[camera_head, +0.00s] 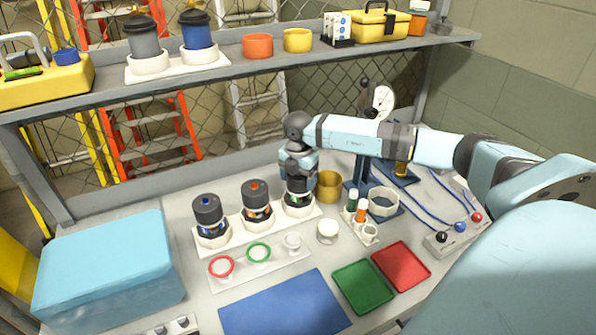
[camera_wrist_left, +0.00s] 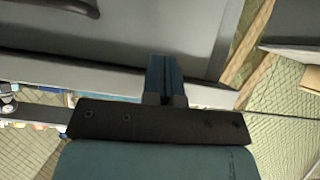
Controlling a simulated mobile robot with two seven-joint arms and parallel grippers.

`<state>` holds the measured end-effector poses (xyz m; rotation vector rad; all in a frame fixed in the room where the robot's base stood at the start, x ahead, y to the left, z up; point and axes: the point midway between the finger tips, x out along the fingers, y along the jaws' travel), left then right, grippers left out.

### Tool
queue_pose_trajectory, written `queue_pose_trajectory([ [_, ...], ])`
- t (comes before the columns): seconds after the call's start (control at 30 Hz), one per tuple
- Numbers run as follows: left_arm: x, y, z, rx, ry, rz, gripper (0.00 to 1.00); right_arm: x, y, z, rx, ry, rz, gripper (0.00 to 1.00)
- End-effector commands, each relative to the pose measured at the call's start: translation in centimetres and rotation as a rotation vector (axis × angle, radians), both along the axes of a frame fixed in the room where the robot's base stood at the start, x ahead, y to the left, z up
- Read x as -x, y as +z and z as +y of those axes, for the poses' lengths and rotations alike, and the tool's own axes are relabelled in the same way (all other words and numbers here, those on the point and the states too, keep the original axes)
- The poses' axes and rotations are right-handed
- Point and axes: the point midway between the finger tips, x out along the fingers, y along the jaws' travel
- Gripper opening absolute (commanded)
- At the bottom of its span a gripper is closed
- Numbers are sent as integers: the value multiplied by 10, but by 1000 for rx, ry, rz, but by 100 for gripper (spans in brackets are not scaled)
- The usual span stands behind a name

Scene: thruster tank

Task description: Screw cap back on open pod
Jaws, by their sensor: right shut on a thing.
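Three pods stand in a white rack (camera_head: 232,236). The left pod (camera_head: 209,219) has a dark cap with a blue dot, and the middle pod (camera_head: 256,203) has a dark cap with an orange dot. My right gripper (camera_head: 298,174) points down over the right-hand pod (camera_head: 298,198). It is shut on a dark cap at the pod's top, mostly hidden by the fingers. I cannot tell whether the cap is seated. My left gripper (camera_wrist_left: 164,78) shows only in the left wrist view, fingers together and empty.
Red, green and white rings (camera_head: 258,252) lie on a pale plate in front of the rack. A white round jar (camera_head: 327,231), a brass cup (camera_head: 328,185), a small vial holder, and green (camera_head: 362,286) and red trays stand nearby. A blue box (camera_head: 105,265) fills the left.

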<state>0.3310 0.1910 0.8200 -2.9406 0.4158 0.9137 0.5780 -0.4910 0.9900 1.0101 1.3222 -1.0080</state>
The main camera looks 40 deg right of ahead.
Motion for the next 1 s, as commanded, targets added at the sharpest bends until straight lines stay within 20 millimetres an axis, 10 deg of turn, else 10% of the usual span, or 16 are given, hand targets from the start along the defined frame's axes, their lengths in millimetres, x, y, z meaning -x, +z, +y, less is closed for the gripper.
queue_pose_trajectory([
  [0.43, 0, 6, 0, 0, 0, 0, 0, 2, -2, -2, 5, -137, 7, 55],
  [0.47, 0, 6, 0, 0, 0, 0, 0, 2, -2, -2, 5, -137, 8, 83],
  [0.53, 0, 6, 0, 0, 0, 0, 0, 2, -2, -2, 5, -136, 7, 99],
  [1.0, 4, -7, 3, -23, -12, -18, 0, 0, 16, -2, 2, -135, 0, 100],
])
